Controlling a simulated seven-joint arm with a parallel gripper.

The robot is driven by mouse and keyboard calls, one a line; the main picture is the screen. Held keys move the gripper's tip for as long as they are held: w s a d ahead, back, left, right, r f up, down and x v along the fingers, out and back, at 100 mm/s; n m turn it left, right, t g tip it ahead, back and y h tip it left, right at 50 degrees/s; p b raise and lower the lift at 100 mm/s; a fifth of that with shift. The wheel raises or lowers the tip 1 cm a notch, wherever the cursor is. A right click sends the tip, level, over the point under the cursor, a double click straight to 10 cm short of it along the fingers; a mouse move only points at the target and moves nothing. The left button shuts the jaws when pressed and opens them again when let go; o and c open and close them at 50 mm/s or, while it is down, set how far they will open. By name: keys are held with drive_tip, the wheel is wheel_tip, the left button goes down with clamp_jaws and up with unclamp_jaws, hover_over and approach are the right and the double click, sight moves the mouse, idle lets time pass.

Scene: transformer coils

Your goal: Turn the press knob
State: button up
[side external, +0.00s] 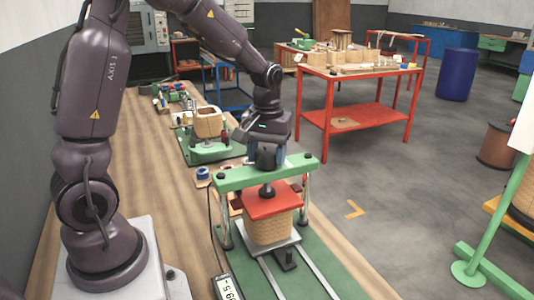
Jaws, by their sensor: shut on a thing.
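The press has a green crossbar (235,181) on metal posts. Below it a dark spindle end (267,191) meets a red pressure plate (268,206). The plate lies on a tan wound coil (268,228), which stands on a grey base plate (272,245). My gripper (267,161) points down at the middle of the crossbar from above. It is shut on the press knob at the top of the spindle. The fingers largely hide the knob, so its turn angle cannot be seen.
A digital readout (228,288) stands at the front left of the press. Behind it, another green fixture (209,152) holds a tan coil (208,122). A red trolley (350,115) stands apart across the floor.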

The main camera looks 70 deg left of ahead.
drive_tip(key=m, duration=0.4)
drive_tip(key=shift+r+m, duration=0.15)
drive_tip(key=shift+m, duration=0.15)
drive_tip(key=m, duration=1)
drive_tip(key=shift+a, duration=0.1)
drive_tip(key=m, duration=1.5)
drive_tip(key=shift+w, duration=0.1)
drive_tip(key=m, duration=0.4)
drive_tip(key=shift+m, duration=2.9)
